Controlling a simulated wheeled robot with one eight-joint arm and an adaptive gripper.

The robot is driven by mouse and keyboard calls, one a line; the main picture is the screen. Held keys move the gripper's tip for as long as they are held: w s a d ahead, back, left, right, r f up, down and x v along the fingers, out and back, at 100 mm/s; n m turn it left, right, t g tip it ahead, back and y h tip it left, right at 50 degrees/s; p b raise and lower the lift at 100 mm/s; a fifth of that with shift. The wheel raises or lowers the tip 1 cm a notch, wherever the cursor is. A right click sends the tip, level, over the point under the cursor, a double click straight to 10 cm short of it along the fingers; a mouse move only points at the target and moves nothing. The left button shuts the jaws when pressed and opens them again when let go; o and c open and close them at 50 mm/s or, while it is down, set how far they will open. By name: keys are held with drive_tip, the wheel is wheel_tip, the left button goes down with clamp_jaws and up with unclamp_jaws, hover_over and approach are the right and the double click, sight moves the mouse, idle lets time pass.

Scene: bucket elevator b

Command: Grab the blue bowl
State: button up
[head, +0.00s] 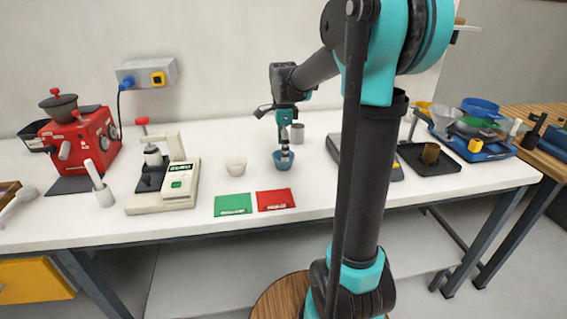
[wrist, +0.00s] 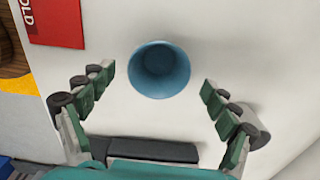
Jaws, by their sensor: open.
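The small blue bowl (head: 284,162) stands upright on the white table, right of a white bowl and behind the red card in the head view. In the wrist view the blue bowl (wrist: 160,69) is seen from above and is empty. My gripper (head: 284,147) reaches down from above to the bowl in the head view. In the wrist view my gripper (wrist: 156,83) is open, with one finger to each side of the bowl and a gap on both sides. The fingers do not touch the bowl in that view.
A white bowl (head: 236,166) stands to the left. A green card (head: 233,204) and a red card (head: 275,199) lie in front. A grey cup (head: 297,132) stands behind. A beige device (head: 172,185) is further left, and a grey flat device (head: 366,160) is to the right.

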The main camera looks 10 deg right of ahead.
drive_tip(key=shift+f, duration=1.75)
drive_tip(key=c, duration=1.3)
drive_tip(key=shift+c, duration=0.2)
